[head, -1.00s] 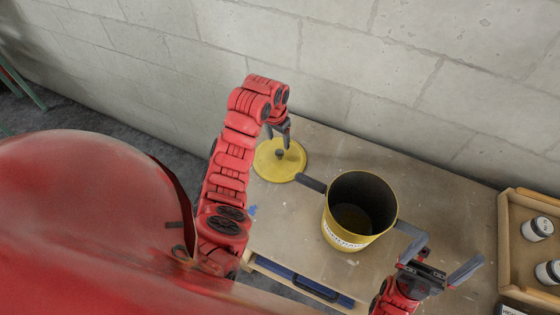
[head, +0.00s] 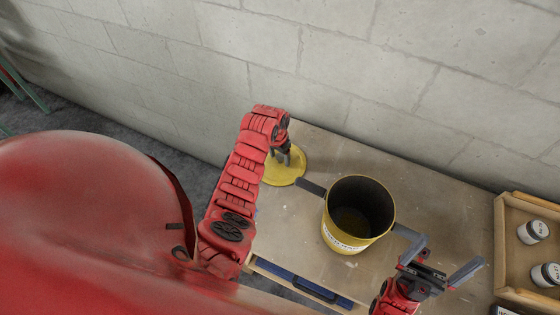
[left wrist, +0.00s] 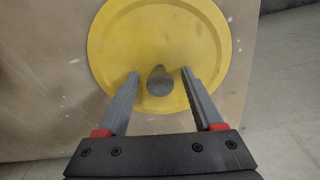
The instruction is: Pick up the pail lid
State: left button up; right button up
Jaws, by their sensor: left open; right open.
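The pail lid is a round yellow disc (head: 290,170) with a grey knob, lying flat on the cart top at its far left. The lid fills the upper part of the left wrist view (left wrist: 205,40), with its knob (left wrist: 160,82) near the middle. My left gripper (head: 283,157) is low over the lid. Its open fingers (left wrist: 160,88) stand on either side of the knob, with a gap on each side. The yellow pail (head: 345,232) stands upright and open to the right of the lid. My right gripper (head: 436,264) is open, to the right of the pail.
The cart top (head: 440,205) is bare between the pail and a wooden tray (head: 508,235) with jars at the right. A block wall (head: 400,70) runs behind the cart.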

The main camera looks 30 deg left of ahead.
pick_arm(q)
jog(key=shift+c, duration=0.3)
grip_shut()
jog(key=shift+r, duration=0.1)
